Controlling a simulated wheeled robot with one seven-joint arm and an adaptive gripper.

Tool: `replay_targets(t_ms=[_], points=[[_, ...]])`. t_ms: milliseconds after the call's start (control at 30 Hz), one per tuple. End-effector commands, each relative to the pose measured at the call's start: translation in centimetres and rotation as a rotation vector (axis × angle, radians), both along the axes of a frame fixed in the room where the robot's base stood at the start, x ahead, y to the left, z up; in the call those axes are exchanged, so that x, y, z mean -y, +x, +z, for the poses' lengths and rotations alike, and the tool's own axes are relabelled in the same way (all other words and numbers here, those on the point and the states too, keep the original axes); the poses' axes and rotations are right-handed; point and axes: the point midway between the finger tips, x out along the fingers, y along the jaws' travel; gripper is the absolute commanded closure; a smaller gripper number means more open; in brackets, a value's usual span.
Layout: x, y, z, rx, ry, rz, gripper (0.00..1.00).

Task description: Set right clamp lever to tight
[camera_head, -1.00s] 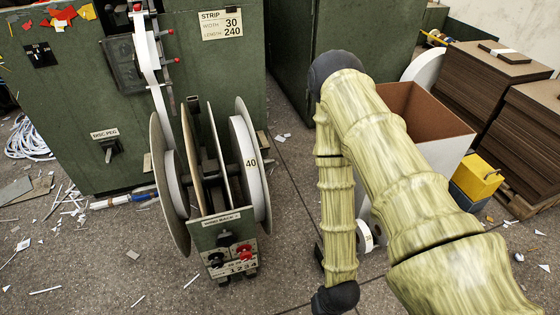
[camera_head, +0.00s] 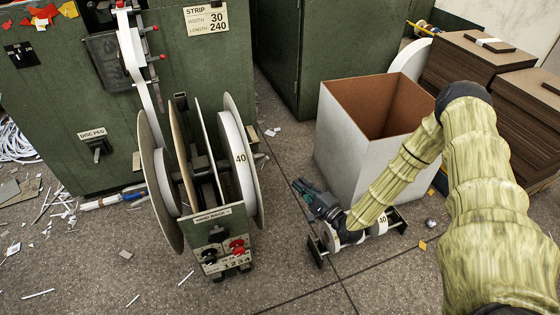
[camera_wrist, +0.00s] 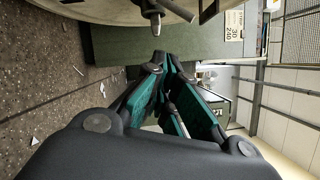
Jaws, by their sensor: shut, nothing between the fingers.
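The reel stand's front panel (camera_head: 211,222) carries red and black controls above the marks 1 2 3 4. A red lever-like control (camera_head: 238,246) sits on its right side and a black one (camera_head: 209,255) at the left. Which is the right clamp lever, and its setting, I cannot read. My gripper (camera_head: 301,187) is shut and empty, low over the floor, right of the stand and apart from it. In the wrist view my gripper's teal fingers (camera_wrist: 167,62) point toward the green cabinet, below a large pale disc (camera_wrist: 110,10).
Large discs and a reel marked 40 (camera_head: 235,150) stand above the panel. A white-sided open box (camera_head: 340,145) is behind my gripper. A low holder with small reels (camera_head: 396,224) lies beneath my forearm. The front floor is mostly clear, with paper scraps.

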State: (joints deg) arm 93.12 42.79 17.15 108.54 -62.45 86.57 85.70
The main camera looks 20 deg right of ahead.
Motion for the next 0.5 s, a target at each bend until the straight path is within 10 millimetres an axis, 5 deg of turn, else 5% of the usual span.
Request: replay_targets(t_ms=[200, 500], points=[[2.2, 0.6, 1.7, 0.060, 0.091, 0.002, 1.00], [0.9, 3.7, 2.3, 0.065, 0.095, 0.006, 1.00]])
